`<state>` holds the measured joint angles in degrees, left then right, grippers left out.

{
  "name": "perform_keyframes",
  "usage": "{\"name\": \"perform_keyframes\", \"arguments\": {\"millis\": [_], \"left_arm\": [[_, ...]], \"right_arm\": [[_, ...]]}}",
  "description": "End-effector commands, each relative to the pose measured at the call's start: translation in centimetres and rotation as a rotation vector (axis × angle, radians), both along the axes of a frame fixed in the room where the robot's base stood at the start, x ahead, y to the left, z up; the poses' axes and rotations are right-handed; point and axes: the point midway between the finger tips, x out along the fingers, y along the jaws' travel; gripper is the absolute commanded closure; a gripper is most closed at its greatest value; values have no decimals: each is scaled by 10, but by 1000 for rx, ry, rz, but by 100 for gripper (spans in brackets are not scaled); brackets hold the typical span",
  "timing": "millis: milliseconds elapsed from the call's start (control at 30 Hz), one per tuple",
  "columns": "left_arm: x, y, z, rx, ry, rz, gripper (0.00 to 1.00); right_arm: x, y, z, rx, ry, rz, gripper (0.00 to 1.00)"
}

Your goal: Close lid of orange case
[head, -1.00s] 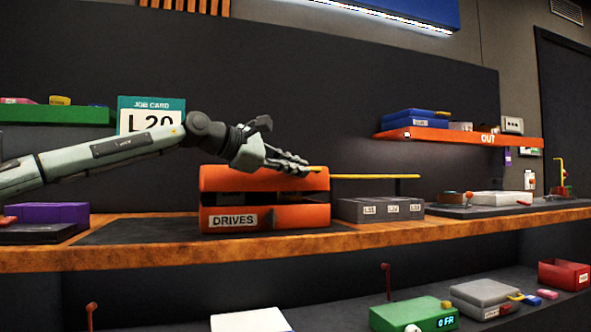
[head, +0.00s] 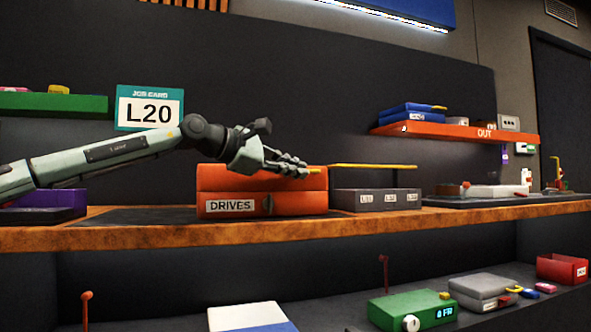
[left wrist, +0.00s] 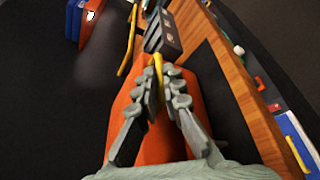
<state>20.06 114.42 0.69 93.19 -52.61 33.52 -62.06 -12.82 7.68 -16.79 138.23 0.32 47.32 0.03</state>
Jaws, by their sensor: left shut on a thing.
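The orange case (head: 215,192), marked DRIVES, sits on the bench in the head view. Its lid (head: 225,177) lies flat over the base, with only a thin dark line between them. My left gripper (head: 306,170) is at the lid's right end, shut on a small yellow tab (head: 317,170) of the lid. In the left wrist view the fingertips (left wrist: 168,78) close around the yellow tab, with the orange lid (left wrist: 124,98) beneath. The fingers hide part of the lid's top. My right gripper is not in view.
A grey box (head: 375,200) with a yellow bar (head: 372,166) over it stands just right of the case. A purple box (head: 65,198) is at the left. The orange OUT shelf (head: 455,132) hangs at the right. Bare bench mat (head: 145,220) lies left of the case.

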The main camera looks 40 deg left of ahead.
Motion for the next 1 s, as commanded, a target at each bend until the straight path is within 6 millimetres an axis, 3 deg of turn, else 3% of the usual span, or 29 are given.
{"name": "perform_keyframes", "arguments": {"millis": [67, 100, 167, 567, 1000], "left_arm": [[0, -3, -9, -2, 21, -7, 100], [0, -3, -10, -2, 22, -7, 89], [1, -3, -10, -2, 21, -7, 83], [-6, 0, -4, -1, 13, -5, 83], [-66, 10, 14, -1, 7, -4, 83]], "right_arm": [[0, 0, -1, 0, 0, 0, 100], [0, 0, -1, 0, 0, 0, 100], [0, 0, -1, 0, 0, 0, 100], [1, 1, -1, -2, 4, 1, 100], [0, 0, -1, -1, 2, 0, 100]]}}
